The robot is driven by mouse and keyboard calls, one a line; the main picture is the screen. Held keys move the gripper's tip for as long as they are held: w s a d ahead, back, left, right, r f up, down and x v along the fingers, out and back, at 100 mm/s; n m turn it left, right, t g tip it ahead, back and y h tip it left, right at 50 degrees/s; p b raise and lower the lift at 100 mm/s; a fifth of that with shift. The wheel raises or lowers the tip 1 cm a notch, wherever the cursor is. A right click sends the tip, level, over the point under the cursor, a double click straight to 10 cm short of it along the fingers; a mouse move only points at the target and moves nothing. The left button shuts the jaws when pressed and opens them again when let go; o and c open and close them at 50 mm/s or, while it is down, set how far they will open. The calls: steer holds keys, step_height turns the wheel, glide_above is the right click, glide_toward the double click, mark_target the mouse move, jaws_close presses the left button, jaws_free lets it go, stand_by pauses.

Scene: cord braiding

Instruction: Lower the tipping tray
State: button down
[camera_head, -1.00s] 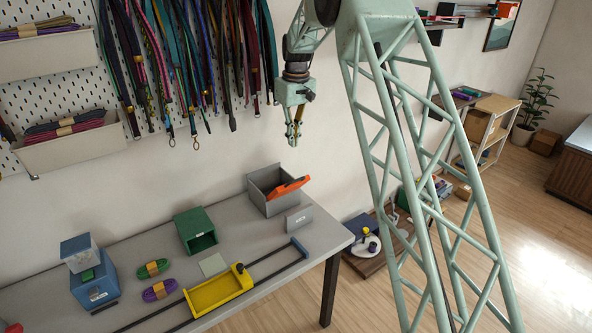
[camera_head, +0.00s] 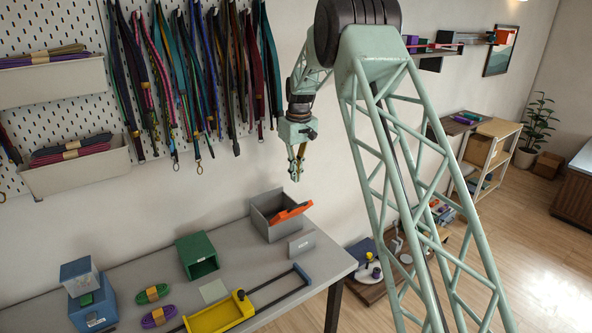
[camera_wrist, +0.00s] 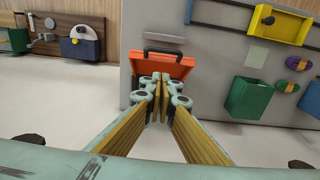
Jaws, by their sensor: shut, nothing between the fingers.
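The orange tipping tray (camera_head: 293,212) sits tilted at the top of an open grey box (camera_head: 264,219) on the workbench. In the wrist view the orange tray (camera_wrist: 181,67) shows a black handle (camera_wrist: 150,51) along its far edge. My gripper (camera_head: 296,179) is shut and empty, pointing down above the tray and apart from it. In the wrist view my gripper (camera_wrist: 160,85) covers the near middle part of the tray.
A small grey block (camera_head: 302,245) stands in front of the box. A green bin (camera_head: 197,256), a yellow carriage (camera_head: 222,317) on dark rails and purple and green cord bundles (camera_head: 153,294) lie to the left. Cords hang on the pegboard behind.

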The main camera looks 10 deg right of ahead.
glide_above(293, 212)
steer(key=w+d, duration=0.1)
steer(key=w, duration=0.2)
step_height(293, 212, down, 6)
steer(key=shift+s+d+f+p, duration=0.35)
steer(key=shift+s+d+f, duration=0.15)
steer(key=shift+s, duration=0.2)
steer(key=shift+s+d+f, duration=0.25)
steer(key=shift+s+f, duration=0.3)
steer(key=shift+f, duration=0.15)
steer(key=shift+s+f+b, duration=0.1)
steer(key=shift+b, duration=0.2)
